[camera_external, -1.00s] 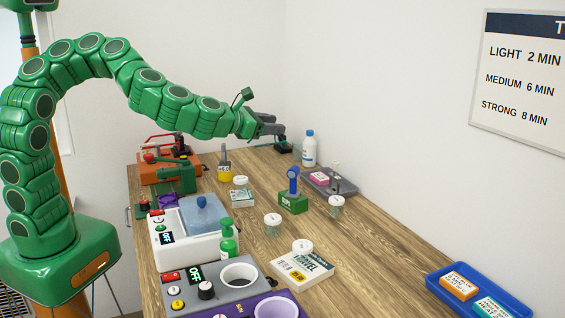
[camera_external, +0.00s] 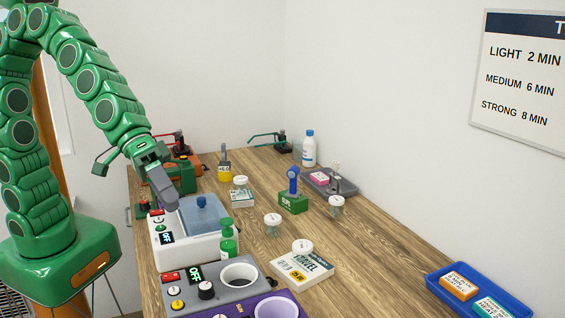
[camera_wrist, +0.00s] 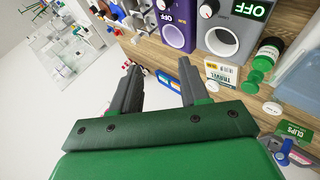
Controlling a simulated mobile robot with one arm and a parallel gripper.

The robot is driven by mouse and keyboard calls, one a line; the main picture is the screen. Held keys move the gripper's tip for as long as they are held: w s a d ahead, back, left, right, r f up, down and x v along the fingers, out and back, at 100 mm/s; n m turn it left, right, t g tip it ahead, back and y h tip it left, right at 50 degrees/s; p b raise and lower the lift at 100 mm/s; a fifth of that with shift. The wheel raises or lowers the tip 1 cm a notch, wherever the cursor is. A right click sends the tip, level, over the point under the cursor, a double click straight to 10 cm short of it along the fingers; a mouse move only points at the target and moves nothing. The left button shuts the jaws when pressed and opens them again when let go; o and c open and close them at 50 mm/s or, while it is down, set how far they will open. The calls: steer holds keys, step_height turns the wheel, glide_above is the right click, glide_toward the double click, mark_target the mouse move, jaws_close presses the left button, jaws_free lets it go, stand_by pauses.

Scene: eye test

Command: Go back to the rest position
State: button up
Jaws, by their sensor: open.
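My gripper (camera_external: 170,197) is at the left of the table in the external view, pointing down over the left rear part of the white machine with a blue lid (camera_external: 203,213). In the wrist view my gripper (camera_wrist: 158,80) shows two dark fingers spread apart with nothing between them. From the external view I cannot tell whether it touches the machine. My green arm bends over in an arch at the left.
The right middle of the table is clear.

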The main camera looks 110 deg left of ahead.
steer(key=s+a+f+m+g+y, duration=0.2)
steer(key=s+a+m+g, duration=0.15)
steer(key=s, duration=0.45)
steer(key=s+a+f+m+g+y, duration=0.1)
steer(key=s+a+f+m+g, duration=0.2)
steer(key=s, duration=0.6)
steer(key=s+a+f+m+g+y, duration=0.1)
steer(key=s+f+m+g+y, duration=0.15)
steer(key=s+m, duration=0.4)
steer(key=s+d+r+n+g+h, duration=0.1)
steer(key=s+d, duration=0.3)
steer(key=s, duration=0.7)
steer(key=shift+r+n+g+h, duration=0.4)
steer(key=shift+n+g+h, duration=0.1)
steer(key=shift+n+h, duration=0.25)
steer(key=shift+d, duration=0.1)
